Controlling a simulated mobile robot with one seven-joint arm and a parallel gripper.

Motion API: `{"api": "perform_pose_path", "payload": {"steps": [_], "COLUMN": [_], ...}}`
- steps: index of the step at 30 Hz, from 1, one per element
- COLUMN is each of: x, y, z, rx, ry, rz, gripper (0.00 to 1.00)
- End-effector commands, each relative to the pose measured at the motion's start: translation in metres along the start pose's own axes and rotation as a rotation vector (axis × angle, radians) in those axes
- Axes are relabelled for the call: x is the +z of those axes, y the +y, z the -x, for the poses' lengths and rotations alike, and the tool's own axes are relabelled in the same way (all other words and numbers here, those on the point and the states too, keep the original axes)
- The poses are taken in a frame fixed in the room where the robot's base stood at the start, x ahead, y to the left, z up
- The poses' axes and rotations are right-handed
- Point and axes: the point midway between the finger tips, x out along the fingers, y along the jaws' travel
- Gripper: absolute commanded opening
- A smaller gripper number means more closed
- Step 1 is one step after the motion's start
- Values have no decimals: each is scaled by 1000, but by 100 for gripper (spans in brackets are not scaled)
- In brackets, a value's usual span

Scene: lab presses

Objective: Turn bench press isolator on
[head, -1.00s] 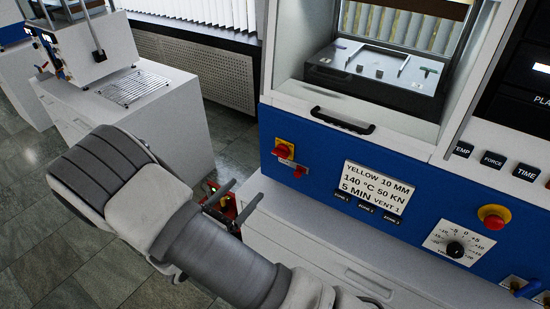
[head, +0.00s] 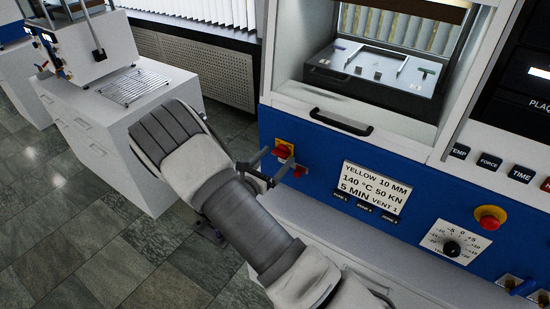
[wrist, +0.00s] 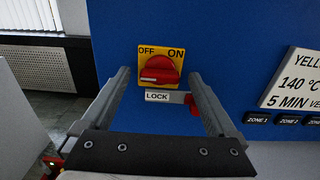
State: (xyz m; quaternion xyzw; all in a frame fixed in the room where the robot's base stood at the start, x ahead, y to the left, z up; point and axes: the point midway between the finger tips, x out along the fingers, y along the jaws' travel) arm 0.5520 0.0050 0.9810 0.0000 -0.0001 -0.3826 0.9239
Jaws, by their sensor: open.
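The isolator is a red rotary knob (wrist: 159,69) on a yellow plate (wrist: 174,53) marked OFF at left and ON at right; it also shows in the head view (head: 280,152). The knob's grip lies roughly sideways; I cannot tell its exact setting. Below it are a white LOCK label (wrist: 158,96) and a red lock tab (wrist: 192,104). My gripper (head: 274,161) is open and empty, facing the blue panel. In the wrist view its fingers (wrist: 160,74) appear on either side of the knob, with no contact visible. In the head view they partly cover the lock.
The blue press panel (head: 320,150) carries a settings sign (head: 376,187), a dial (head: 452,248) and a red emergency button (head: 490,217) to the right. A black handle (head: 341,121) sticks out above. A white cabinet (head: 160,130) stands left, with open floor between.

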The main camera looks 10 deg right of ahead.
Motion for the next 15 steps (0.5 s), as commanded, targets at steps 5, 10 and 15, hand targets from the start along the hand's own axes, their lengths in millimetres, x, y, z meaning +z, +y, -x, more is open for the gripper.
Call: {"api": "perform_pose_path", "payload": {"steps": [5,10,15], "x": [0,0,0], "y": [0,0,0], "z": [0,0,0], "rx": [0,0,0], "ry": [0,0,0], "rz": [0,0,0], "gripper": [94,65,35]}}
